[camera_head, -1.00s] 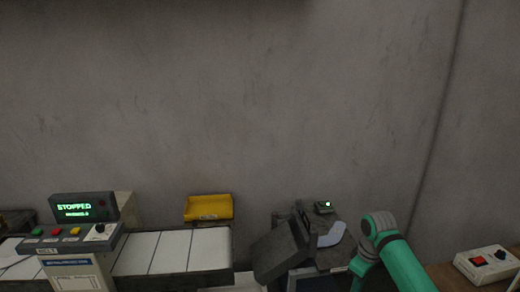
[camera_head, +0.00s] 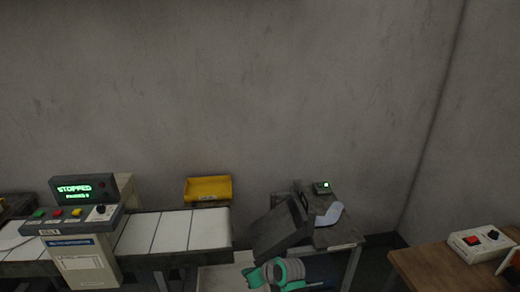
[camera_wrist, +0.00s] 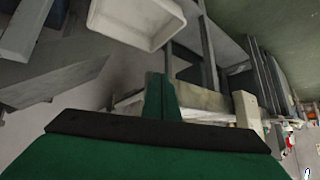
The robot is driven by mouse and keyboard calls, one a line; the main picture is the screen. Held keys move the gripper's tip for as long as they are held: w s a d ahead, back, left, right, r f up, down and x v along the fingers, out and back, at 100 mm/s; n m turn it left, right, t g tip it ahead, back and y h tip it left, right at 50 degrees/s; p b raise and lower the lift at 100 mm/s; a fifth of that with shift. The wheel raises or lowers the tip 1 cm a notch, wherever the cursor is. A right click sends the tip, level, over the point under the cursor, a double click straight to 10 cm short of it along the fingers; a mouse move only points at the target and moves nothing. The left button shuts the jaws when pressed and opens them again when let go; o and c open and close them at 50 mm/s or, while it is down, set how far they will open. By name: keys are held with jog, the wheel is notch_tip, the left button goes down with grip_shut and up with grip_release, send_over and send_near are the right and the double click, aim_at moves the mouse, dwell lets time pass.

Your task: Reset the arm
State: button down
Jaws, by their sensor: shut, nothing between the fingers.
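My gripper (camera_wrist: 161,98) shows in the wrist view as a narrow green piece, with its fingers together and nothing between them. The broad green body with a dark edge fills the bottom of that view. In the head view, my teal and grey arm (camera_head: 290,270) is low in the picture, in front of the press machine, and the gripper itself cannot be made out there. A pale sock-shaped piece (camera_head: 329,214) lies on the press machine (camera_head: 335,238), beside its raised dark plate (camera_head: 279,228).
A conveyor (camera_head: 172,232) is at the left, with a control panel (camera_head: 75,218) reading STOPPED. A yellow bin (camera_head: 208,190) stands behind it. A wooden table (camera_head: 440,272) with a switch box (camera_head: 480,243) is at the right. A white tray (camera_wrist: 140,20) is near the wrist.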

jog(key=s+a+f+m+t+y, duration=0.2)
jog(key=s+a+m+t, duration=0.3)
jog(key=a, duration=0.6)
jog(key=s+a+f+m+t+h, duration=0.1)
jog(key=s+f+m+t+h, duration=0.15)
jog(key=s, duration=1.05)
jog(key=s+d+r+m+h, duration=0.1)
jog(key=s+d+r+h, duration=0.15)
jog(key=s+d, duration=0.75)
jog(key=s+d+r+m+h, duration=0.1)
jog(key=s+d+h, duration=0.15)
jog(key=s, duration=1.55)
jog(key=s+d+r+n+t, duration=0.1)
jog(key=s+d+r+n, duration=0.1)
jog(key=s+r, duration=0.4)
jog(key=shift+s+d+r+h, duration=0.25)
jog(key=shift+d+h, duration=0.1)
jog(key=shift+d, duration=0.5)
jog(key=shift+t, duration=0.25)
